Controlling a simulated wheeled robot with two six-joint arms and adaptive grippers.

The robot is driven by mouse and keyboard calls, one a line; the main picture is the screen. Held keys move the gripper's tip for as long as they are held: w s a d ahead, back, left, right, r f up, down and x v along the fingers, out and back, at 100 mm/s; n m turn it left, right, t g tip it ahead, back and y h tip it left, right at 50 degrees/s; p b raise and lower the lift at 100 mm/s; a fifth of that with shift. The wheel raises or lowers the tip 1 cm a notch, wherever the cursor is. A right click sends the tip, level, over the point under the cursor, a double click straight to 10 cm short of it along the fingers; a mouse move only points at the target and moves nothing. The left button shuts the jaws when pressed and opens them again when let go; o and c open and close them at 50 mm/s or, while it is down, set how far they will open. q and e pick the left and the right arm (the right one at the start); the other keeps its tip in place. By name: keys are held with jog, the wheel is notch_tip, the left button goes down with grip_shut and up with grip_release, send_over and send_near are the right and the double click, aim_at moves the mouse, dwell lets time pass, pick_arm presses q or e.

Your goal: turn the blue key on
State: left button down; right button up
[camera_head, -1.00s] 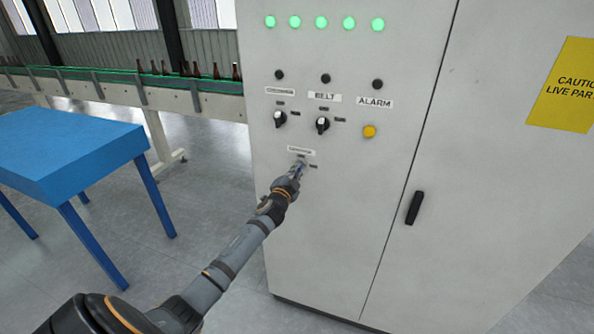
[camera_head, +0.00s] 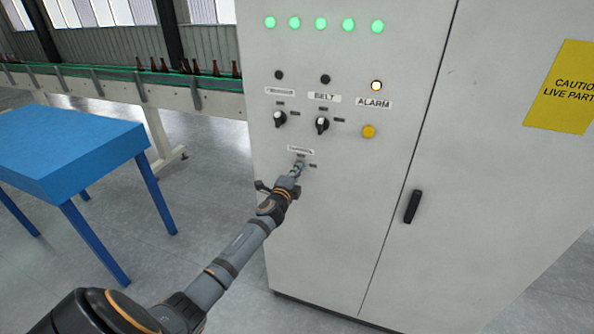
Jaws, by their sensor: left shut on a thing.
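The key switch sits low on the grey cabinet's front (camera_head: 330,215), under a small white label (camera_head: 300,150) that I cannot read. My left gripper (camera_head: 297,170) reaches up to it from below and is shut on the blue key. The key itself is almost wholly hidden by the fingers, so I cannot tell its exact angle. My right gripper is not in view.
Above are two black knobs (camera_head: 280,119) (camera_head: 322,125), a yellow button (camera_head: 369,131), a lit alarm lamp (camera_head: 376,86) and several green lamps (camera_head: 348,25). A black door handle (camera_head: 412,206) is at right. A blue table (camera_head: 70,150) and bottle conveyor (camera_head: 130,85) stand left.

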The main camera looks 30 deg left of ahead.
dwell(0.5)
pick_arm(q)
jog(key=c, duration=1.5)
grip_release()
jog(key=v, duration=1.2)
